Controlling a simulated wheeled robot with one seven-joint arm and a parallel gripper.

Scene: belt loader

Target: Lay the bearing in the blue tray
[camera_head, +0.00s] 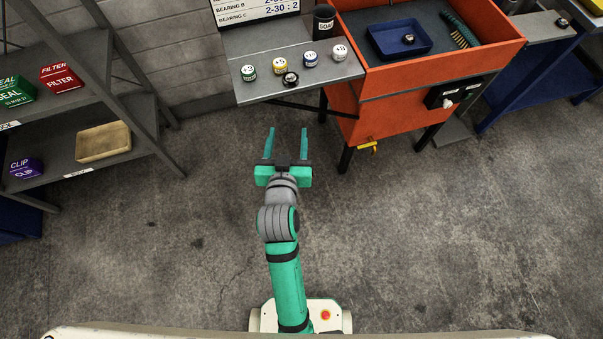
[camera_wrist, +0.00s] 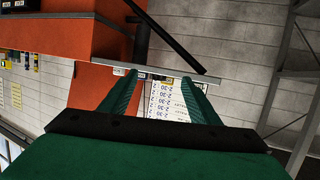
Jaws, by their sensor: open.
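The blue tray (camera_head: 385,44) lies inside the orange basin at the upper right in the head view. A small dark round piece, perhaps a bearing (camera_head: 408,39), sits in it. A similar dark round piece (camera_head: 290,79) is at the front edge of the grey side shelf, and another (camera_head: 562,22) is on the bench at far right. Which one is the task's bearing I cannot tell. My gripper (camera_head: 288,132) is open and empty, over the floor in front of the shelf. In the wrist view its fingers (camera_wrist: 158,82) are apart with nothing between them.
A green brush (camera_head: 460,31) lies in the orange basin (camera_head: 420,82). A rack (camera_head: 70,110) with boxes and a tan tray (camera_head: 103,142) stands at left. The floor between is clear.

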